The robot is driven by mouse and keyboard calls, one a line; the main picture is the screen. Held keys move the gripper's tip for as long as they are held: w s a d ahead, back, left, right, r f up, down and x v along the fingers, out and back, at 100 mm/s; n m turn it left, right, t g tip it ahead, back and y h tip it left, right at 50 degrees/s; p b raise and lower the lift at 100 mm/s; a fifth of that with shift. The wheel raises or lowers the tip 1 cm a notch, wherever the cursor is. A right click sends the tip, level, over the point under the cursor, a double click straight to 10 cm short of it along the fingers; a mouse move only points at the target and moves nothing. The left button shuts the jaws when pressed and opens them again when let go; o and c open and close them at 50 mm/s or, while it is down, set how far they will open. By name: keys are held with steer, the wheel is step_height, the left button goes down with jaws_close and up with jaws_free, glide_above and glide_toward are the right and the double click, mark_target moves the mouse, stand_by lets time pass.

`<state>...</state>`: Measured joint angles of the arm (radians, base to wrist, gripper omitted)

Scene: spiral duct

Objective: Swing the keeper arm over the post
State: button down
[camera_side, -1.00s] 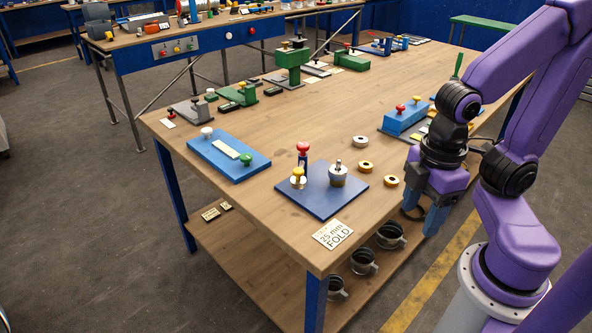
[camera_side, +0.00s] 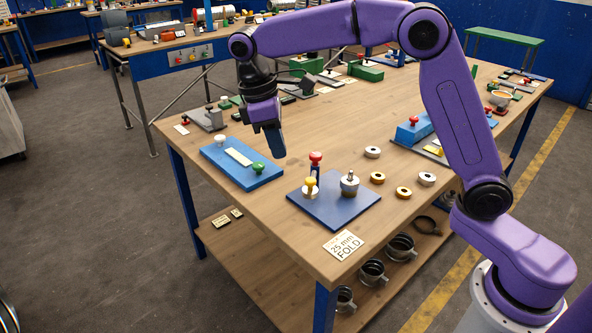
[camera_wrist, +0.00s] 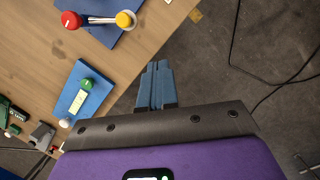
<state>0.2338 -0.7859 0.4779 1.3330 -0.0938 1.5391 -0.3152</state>
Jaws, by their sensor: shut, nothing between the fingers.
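A dark blue plate (camera_side: 328,214) lies near the table's front edge. On it stand a red-topped upright (camera_side: 315,165), a yellow knob (camera_side: 310,184) on a pale round base, and a grey cylinder (camera_side: 350,185) with a thin stud on top. In the wrist view a pale bar (camera_wrist: 98,20) runs between the red knob (camera_wrist: 71,20) and the yellow knob (camera_wrist: 124,19). I cannot tell for sure which parts are the keeper arm and the post. My gripper (camera_side: 279,154) is shut and empty, pointing down, left of the plate and apart from it; its fingers (camera_wrist: 157,66) show in the wrist view.
A light blue board (camera_side: 225,168) with a white knob, a pale strip and a green knob (camera_side: 258,169) lies close to my gripper. Several rings (camera_side: 377,178) lie right of the plate. A "25 mm FOLD" card (camera_side: 343,245) lies in front.

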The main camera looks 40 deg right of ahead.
steer(key=w+d+g, duration=0.1)
steer(key=w+d, duration=0.1)
steer(key=w, duration=0.5)
steer(key=m, duration=0.1)
glide_above(306, 190)
steer(key=w+a, duration=0.2)
steer(key=shift+s+d+f, duration=0.1)
steer(key=shift+f, duration=2.7)
steer(key=shift+d+f, duration=0.1)
steer(key=shift+f, duration=2.65)
steer(key=shift+s, duration=0.15)
steer(key=shift+s+d+n+h, duration=0.1)
steer(key=shift+s+n+h, duration=0.1)
steer(key=shift+n+h, duration=0.15)
